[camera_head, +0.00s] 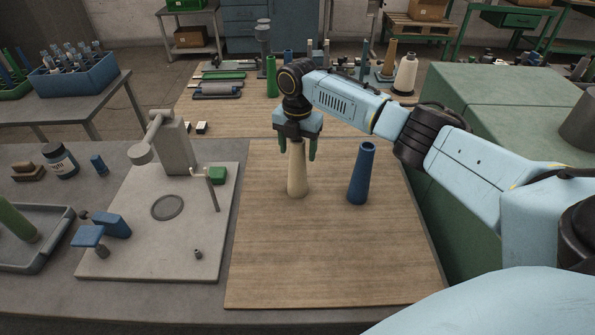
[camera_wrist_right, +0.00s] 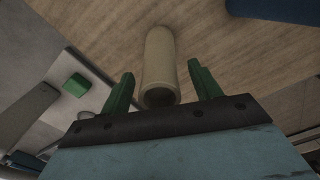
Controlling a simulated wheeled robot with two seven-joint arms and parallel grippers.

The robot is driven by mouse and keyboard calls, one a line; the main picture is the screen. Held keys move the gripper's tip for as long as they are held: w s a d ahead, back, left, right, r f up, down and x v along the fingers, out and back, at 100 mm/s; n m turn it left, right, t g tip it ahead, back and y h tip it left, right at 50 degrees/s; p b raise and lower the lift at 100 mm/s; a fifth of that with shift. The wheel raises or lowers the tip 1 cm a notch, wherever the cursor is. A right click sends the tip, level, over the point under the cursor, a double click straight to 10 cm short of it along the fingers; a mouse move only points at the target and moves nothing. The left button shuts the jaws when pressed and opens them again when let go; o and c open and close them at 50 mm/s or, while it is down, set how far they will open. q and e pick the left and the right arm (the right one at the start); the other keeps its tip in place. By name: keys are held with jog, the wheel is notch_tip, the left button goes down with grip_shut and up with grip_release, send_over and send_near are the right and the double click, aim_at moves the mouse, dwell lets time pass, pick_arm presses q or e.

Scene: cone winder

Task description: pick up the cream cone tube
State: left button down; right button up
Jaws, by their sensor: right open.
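The cream cone tube (camera_head: 297,172) stands upright on the wooden board (camera_head: 310,270) in the head view. My right gripper (camera_head: 297,153) is above it, pointing down, with its green fingers on either side of the tube's upper part. In the right wrist view the cream cone tube (camera_wrist_right: 160,62) lies between the two open green fingers of my right gripper (camera_wrist_right: 160,85), with a gap visible on both sides. The tube's top is partly hidden by the gripper in the head view. My left gripper is not in view.
A blue cone tube (camera_head: 360,175) stands on the board just right of the cream one. The winder's pale base plate (camera_head: 140,262) with its metal post (camera_head: 175,145) and green block (camera_head: 217,175) is to the left. The board's front is clear.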

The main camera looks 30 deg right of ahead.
jog(key=c, duration=1.1)
notch_tip(320, 180, up, 10)
jog(key=shift+r+p, duration=0.1)
jog(key=shift+p, duration=0.3)
